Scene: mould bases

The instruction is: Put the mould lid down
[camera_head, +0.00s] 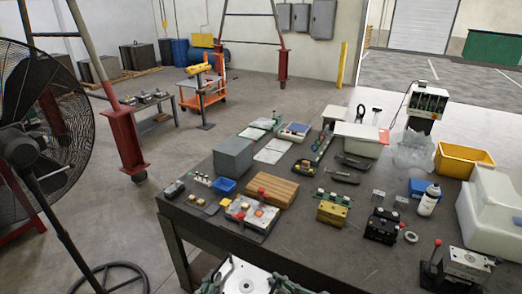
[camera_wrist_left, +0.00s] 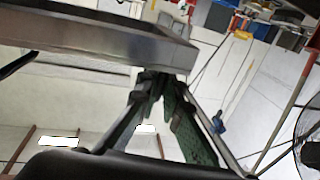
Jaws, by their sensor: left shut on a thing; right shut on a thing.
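The mould lid (camera_head: 243,279), a pale metal plate with a dark round centre, is at the bottom of the head view and cut off by the frame. It is held off the table, in front of its near edge. My left gripper (camera_head: 212,283), with green finger pads, is shut on the lid's left side. My right gripper (camera_head: 284,285) is shut on its right side. In the left wrist view, my left fingers (camera_wrist_left: 163,80) close together at the edge of a grey metal slab (camera_wrist_left: 110,40), apparently the lid. The lid's underside is hidden in the head view.
The dark table (camera_head: 290,238) carries a wooden block (camera_head: 272,188), a white mould base with a red knob (camera_head: 250,215), a yellow block (camera_head: 332,210), a black block (camera_head: 382,226) and a lever fixture (camera_head: 462,265). Bare tabletop lies near the front edge. A fan (camera_head: 45,110) stands left.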

